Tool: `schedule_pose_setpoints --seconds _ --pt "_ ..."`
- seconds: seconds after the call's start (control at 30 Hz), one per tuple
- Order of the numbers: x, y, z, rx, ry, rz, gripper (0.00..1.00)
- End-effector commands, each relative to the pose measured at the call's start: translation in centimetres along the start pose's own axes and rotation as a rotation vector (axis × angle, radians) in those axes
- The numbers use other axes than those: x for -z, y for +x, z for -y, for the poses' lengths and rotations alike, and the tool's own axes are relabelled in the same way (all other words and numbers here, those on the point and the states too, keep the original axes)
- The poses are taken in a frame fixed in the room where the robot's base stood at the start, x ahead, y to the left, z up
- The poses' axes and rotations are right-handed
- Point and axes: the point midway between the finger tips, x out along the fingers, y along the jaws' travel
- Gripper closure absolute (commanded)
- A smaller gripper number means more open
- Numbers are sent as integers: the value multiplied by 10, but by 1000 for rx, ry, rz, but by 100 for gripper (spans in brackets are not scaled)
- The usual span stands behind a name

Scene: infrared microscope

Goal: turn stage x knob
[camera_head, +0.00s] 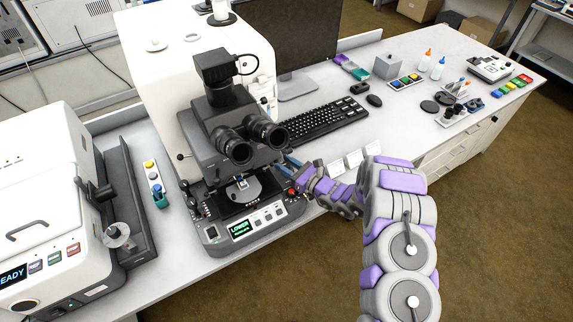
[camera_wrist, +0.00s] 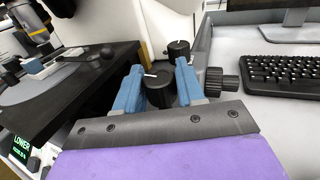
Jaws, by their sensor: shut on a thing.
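The microscope (camera_head: 208,125) stands on the bench with its dark stage (camera_head: 233,207) low at the front; the stage also shows at the left of the wrist view (camera_wrist: 85,85). My gripper (camera_wrist: 160,70) has blue fingers on either side of a black knob (camera_wrist: 160,94) with a white mark on top, and is shut on it. Another black knob (camera_wrist: 179,47) with a white mark stands just beyond the fingertips. In the head view my gripper (camera_head: 288,166) is at the stage's right side, where the held knob is hidden.
A ridged black side knob (camera_wrist: 222,84) sits close to the right finger. The keyboard (camera_head: 322,121) lies to the right of the microscope. A green display reading LOWER (camera_head: 242,228) is on the microscope base. A white instrument (camera_head: 40,200) stands at left.

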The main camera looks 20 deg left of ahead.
Motion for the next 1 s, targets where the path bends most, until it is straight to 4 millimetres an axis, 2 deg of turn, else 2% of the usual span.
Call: schedule_pose_setpoints --seconds 0.6,1.0 --pt "-2 0 2 -335 -7 5 92" --pt "-2 0 2 -381 -4 0 92"
